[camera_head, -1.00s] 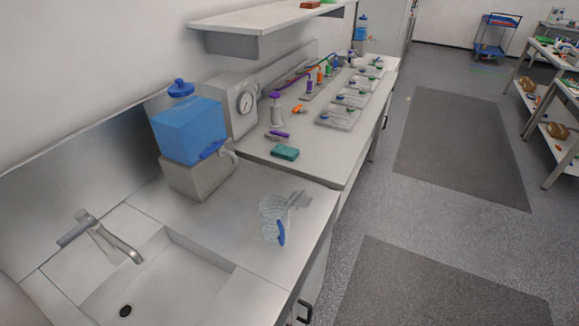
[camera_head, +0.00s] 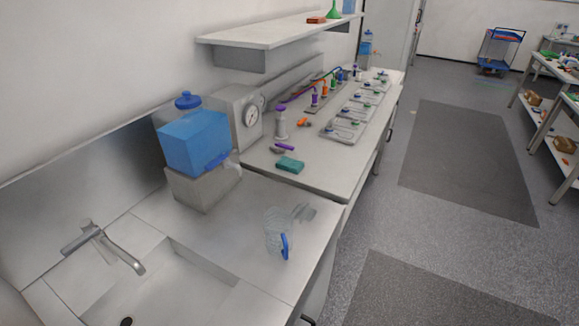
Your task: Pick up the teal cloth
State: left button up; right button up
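The teal cloth (camera_head: 290,164) is a small folded block lying flat on the grey bench (camera_head: 322,184), near the bench's near end. It lies just in front of a purple-handled tool (camera_head: 284,147). Nothing covers it. Neither of my grippers shows in the head view.
A steel sink with a tap (camera_head: 104,245) is at lower left. A blue water container (camera_head: 195,142) stands on a grey block beside the bench. A clear item with a blue handle (camera_head: 277,236) lies on the steel counter. A shelf (camera_head: 280,26) hangs above.

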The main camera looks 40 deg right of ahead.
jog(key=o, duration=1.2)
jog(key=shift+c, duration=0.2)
